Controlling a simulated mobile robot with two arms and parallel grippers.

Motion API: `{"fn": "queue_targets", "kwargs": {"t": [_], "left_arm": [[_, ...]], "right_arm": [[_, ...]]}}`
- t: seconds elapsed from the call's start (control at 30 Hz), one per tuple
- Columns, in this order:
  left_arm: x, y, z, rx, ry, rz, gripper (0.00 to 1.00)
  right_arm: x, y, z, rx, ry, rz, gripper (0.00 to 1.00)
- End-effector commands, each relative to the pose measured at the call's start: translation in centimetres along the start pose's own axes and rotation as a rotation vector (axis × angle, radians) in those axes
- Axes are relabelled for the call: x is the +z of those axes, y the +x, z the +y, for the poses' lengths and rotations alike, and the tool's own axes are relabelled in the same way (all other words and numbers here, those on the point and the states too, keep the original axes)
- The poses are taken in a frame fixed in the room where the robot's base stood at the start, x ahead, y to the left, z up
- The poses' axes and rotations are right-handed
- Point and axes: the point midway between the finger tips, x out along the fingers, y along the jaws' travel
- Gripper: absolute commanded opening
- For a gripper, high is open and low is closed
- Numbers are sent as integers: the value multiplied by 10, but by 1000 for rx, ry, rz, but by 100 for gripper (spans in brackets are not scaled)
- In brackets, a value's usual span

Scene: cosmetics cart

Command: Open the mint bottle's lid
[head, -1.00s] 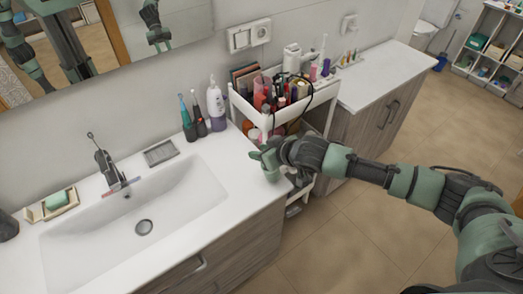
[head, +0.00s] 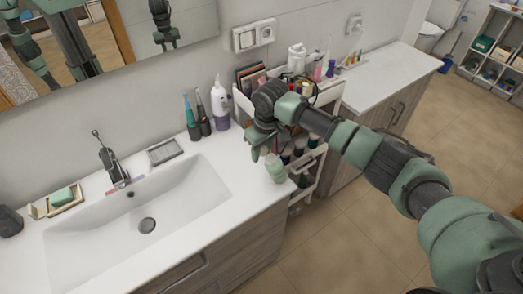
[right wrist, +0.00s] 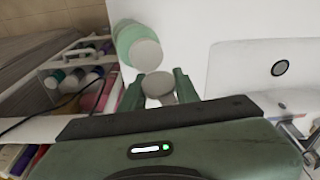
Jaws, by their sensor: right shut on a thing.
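The mint bottle (head: 275,168) stands upright on the white counter near its right front corner. In the right wrist view the bottle (right wrist: 128,38) shows its mint side and a round grey top end; I cannot tell if that end is hollow. My right gripper (head: 262,148) is just above and beside the bottle, pointing down. In the right wrist view its fingers (right wrist: 158,88) are shut on a small round grey lid (right wrist: 158,82). The lid is apart from the bottle. My left gripper is not in view.
A white cart (head: 318,155) packed with cosmetics stands right of the counter. A white pump bottle (head: 220,108) and two toothbrushes stand at the wall. The basin (head: 165,205) is to the left, with a soap dish (head: 58,203) beyond it.

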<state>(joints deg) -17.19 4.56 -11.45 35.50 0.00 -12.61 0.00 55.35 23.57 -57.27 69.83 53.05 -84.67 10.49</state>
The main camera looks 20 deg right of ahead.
Motion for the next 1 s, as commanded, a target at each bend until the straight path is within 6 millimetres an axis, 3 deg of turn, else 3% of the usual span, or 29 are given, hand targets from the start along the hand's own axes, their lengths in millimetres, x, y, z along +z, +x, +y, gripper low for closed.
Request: {"fn": "queue_targets", "kwargs": {"t": [0.57, 0.6, 0.67, 1.0], "left_arm": [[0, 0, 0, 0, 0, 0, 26], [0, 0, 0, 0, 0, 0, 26], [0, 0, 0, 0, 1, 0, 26], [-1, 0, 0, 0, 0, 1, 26]], "right_arm": [[0, 0, 0, -1, 0, -36, 0], [0, 0, 0, -1, 0, -36, 34], [0, 0, 0, -1, 0, -36, 50], [0, -1, 0, 0, 0, -36, 51]]}}
